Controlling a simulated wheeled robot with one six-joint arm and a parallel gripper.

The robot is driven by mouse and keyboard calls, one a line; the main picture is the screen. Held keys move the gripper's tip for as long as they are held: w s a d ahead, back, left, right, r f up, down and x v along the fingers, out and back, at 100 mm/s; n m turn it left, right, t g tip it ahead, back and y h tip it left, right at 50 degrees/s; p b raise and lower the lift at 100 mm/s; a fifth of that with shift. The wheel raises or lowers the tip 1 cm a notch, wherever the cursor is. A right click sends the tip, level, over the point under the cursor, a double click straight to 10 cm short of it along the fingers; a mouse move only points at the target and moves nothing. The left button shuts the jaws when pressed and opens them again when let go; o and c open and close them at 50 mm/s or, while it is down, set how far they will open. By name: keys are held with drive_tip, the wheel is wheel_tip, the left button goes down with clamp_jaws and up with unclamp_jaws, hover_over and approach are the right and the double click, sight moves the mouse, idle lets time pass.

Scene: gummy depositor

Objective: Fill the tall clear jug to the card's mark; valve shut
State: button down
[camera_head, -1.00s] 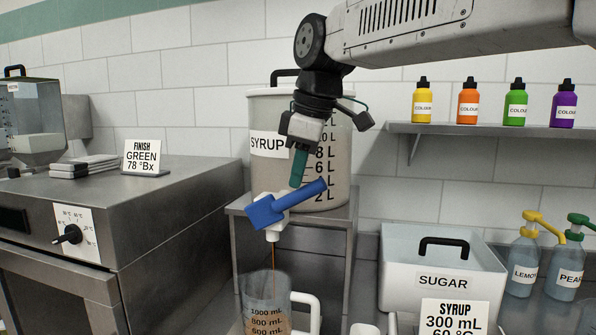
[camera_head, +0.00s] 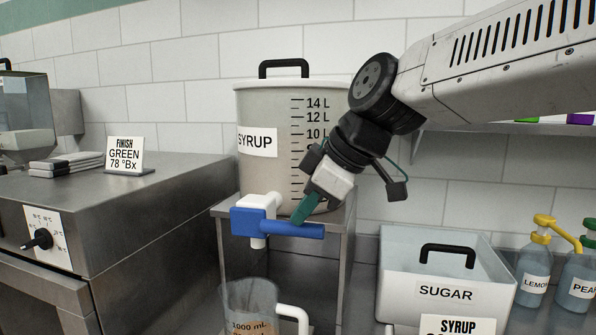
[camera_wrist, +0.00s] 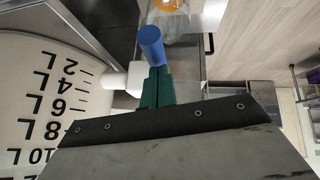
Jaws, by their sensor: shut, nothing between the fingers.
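The syrup tank (camera_head: 262,175) stands on a metal stand. Its white valve body (camera_head: 262,202) carries a blue handle (camera_head: 290,230), which lies level, pointing right. No stream shows under the spout. The clear jug (camera_head: 250,296) with a white handle stands below; amber syrup shows low in it, cut off by the frame, so its level is unreadable. The card (camera_head: 458,326) shows only "SYRUP" clearly. My gripper (camera_head: 300,216) is shut and empty, its green fingertips against or just above the handle. The wrist view shows the shut fingers (camera_wrist: 155,88) beside the blue handle (camera_wrist: 151,42).
A sugar bin (camera_head: 440,290) with a black handle stands right of the stand, with pump bottles (camera_head: 533,270) beyond it. A metal cabinet with a dial (camera_head: 40,238) and a "FINISH GREEN" card (camera_head: 124,154) stands at left. A shelf (camera_head: 480,128) hangs behind my arm.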

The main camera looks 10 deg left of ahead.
drive_tip(key=shift+d+f, duration=0.15)
drive_tip(key=shift+f, duration=0.4)
drive_tip(key=a+v, duration=0.1)
drive_tip(key=v, duration=1.3)
drive_tip(key=s+d+f+m+h, duration=0.2)
drive_tip(key=s+d+f+m, duration=0.3)
drive_tip(key=d+f, duration=0.3)
drive_tip(key=s+d+f+m+h, duration=0.2)
drive_tip(key=s+d+f+m, duration=0.4)
drive_tip(key=d+f, duration=0.3)
drive_tip(key=s+d+f+m+g+h, duration=0.1)
drive_tip(key=s+d+f+m, duration=0.4)
drive_tip(key=d, duration=0.5)
wheel_tip(320, 180, down, 3)
drive_tip(key=shift+s+f+m+h, duration=0.25)
drive_tip(key=shift+s+m+h, duration=0.15)
drive_tip(key=shift+m+h, duration=0.5)
